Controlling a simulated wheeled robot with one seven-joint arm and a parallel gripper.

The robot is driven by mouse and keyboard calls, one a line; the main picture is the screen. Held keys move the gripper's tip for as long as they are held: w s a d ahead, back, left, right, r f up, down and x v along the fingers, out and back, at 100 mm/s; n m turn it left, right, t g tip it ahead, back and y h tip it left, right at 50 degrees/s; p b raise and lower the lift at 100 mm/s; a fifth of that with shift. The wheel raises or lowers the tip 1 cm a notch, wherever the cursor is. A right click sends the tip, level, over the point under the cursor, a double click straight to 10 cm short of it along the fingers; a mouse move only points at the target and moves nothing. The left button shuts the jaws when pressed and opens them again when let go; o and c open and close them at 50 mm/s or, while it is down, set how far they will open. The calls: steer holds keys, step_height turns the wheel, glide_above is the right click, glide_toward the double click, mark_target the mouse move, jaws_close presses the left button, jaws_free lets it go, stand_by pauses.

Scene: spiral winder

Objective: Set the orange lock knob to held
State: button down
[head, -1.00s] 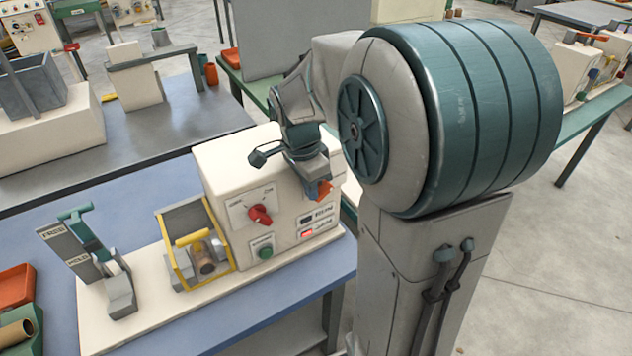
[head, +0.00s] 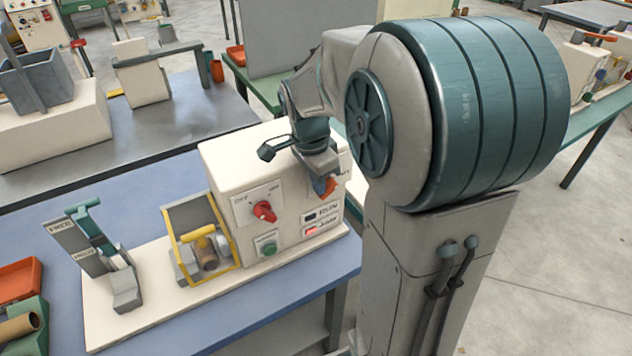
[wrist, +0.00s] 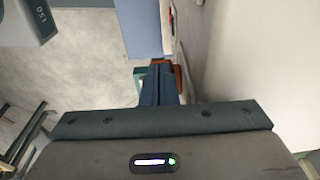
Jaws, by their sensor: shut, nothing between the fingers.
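The orange lock knob (head: 329,188) is on the front of the cream winder housing (head: 225,165), at its upper right in the head view. My gripper (head: 322,180) is right at the knob and hides part of it, so its setting cannot be read. In the wrist view my shut fingers (wrist: 159,88) point toward the housing side, with orange (wrist: 182,80) showing close beside them. Nothing is held between the fingers. Whether they touch the knob cannot be told.
Left of the knob are a red dial (head: 264,211) and a green button (head: 269,249). Below it are two small displays, one lit red (head: 312,231). A yellow-framed guard (head: 208,262) and a green lever (head: 90,228) by a FREE sign stand further left.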

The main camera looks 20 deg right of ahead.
steer(key=shift+d, duration=0.3)
steer(key=shift+r, duration=0.15)
steer(key=shift+a+r+p, duration=0.1)
steer(key=shift+r+p, duration=0.25)
steer(key=shift+p, duration=0.05)
steer(key=a+r, duration=0.6)
steer(key=r, duration=0.5)
steer(key=shift+s+a+r+p, duration=0.25)
steer(key=shift+s+r+p, duration=0.1)
steer(key=shift+s+p, duration=0.1)
steer(key=s+f+n+t+y, duration=0.1)
steer(key=s+f+n+t, duration=0.1)
steer(key=s+f+n, duration=0.6)
steer(key=shift+s+f+n+t+y, duration=0.35)
steer(key=shift+s+n, duration=2.5)
steer(key=shift+n, duration=1.35)
